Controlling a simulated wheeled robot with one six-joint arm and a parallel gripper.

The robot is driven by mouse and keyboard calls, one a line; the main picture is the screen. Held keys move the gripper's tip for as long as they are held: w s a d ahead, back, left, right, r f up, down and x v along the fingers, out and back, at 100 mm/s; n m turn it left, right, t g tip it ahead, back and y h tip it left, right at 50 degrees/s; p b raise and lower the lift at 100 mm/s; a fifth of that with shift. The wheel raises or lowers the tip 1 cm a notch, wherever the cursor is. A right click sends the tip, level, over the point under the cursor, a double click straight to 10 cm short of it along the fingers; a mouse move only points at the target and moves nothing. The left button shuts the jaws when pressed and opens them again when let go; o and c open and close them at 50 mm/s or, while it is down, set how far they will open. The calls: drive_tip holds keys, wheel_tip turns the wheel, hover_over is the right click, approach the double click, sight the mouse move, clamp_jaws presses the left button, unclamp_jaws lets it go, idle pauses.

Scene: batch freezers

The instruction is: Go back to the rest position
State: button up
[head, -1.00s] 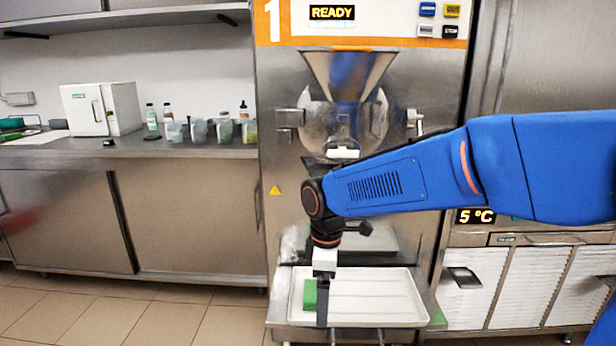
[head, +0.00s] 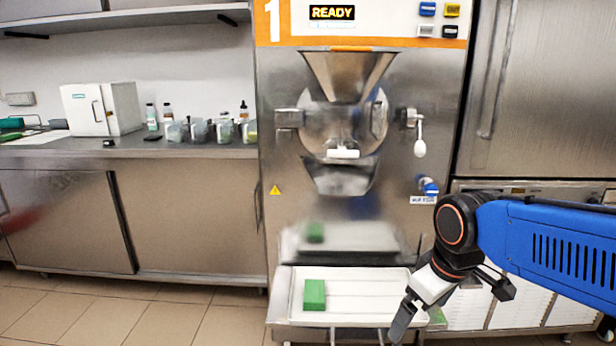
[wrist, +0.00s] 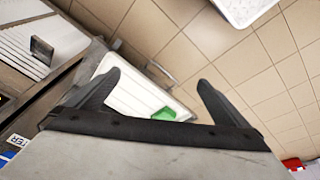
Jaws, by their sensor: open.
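My gripper (head: 405,318) is at the lower right in the head view, in front of the right edge of the white tray. In the wrist view my gripper (wrist: 155,95) has its two dark fingers spread, with nothing held between them. My blue arm reaches in from the right edge of the head view. A green block (head: 314,295) lies at the left end of the white tray (head: 375,284). The green block (wrist: 163,114) also shows in the wrist view, beyond the fingers and apart from them.
The batch freezer (head: 288,80) marked 1 reads READY and stands behind the tray. A counter (head: 60,150) on the left carries a white box (head: 122,108), bottles and several cups. A steel cabinet (head: 540,90) stands at the right. Open tiled floor (head: 180,320) is at lower left.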

drive_tip(key=s+d+f+m+t, duration=0.1)
drive_tip(key=s+d+f+m, duration=0.1)
drive_tip(key=s+d+m, duration=0.4)
drive_tip(key=s, duration=0.3)
drive_tip(key=shift+d+t+h, duration=0.25)
drive_tip(key=shift+t+h, duration=0.05)
drive_tip(key=shift+t, duration=0.1)
